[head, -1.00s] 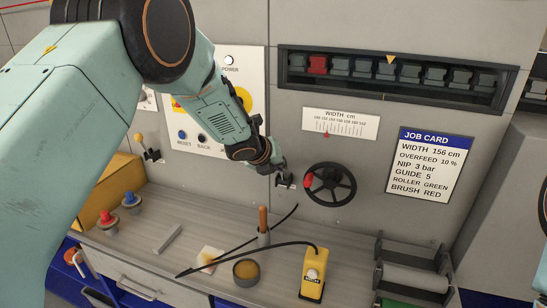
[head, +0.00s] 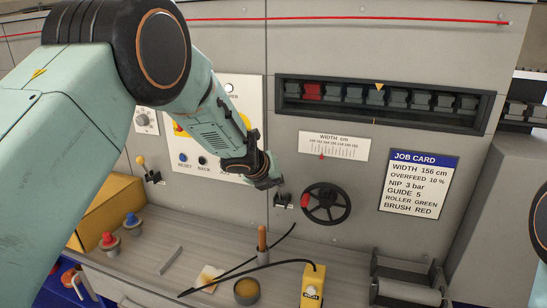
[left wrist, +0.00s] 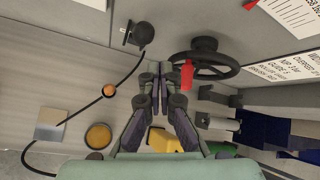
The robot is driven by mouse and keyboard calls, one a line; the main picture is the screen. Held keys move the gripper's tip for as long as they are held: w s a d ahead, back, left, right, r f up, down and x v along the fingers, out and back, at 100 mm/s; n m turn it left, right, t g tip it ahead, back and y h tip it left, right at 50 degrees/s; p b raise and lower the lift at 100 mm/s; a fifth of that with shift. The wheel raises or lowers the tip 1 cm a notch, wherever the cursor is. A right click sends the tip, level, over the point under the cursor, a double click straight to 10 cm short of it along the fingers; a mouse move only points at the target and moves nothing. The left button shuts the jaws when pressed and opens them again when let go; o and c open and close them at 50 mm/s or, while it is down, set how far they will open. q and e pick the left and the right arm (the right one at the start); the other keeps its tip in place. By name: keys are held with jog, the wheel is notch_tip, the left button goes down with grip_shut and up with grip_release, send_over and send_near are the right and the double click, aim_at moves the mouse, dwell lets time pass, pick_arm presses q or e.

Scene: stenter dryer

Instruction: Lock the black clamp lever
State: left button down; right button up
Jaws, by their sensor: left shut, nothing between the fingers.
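The black clamp lever (head: 283,200) sits on the grey machine panel, just left of the handwheel. It also shows as a black knob on a plate in the left wrist view (left wrist: 138,34). My left gripper (head: 272,184) is in front of the panel, just above and left of the lever in the head view, partly overlapping that area. In the left wrist view its fingers (left wrist: 160,70) are together and empty, apart from the lever. How far the lever is turned is too small to tell. My right gripper is out of view.
The black handwheel (head: 326,203) with a red handle (left wrist: 187,74) is close to the right of my left fingers. Below, the bench holds a brown cup (head: 246,291), a yellow device (head: 313,288) and a thin black cable. The job card (head: 418,183) hangs at the right.

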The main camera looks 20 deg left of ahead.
pick_arm(q)
jog(key=r+p, duration=0.2)
jog(key=r, duration=0.3)
jog(key=shift+a+p, duration=0.35)
jog(key=shift+p, duration=0.05)
jog(key=shift+w, duration=0.1)
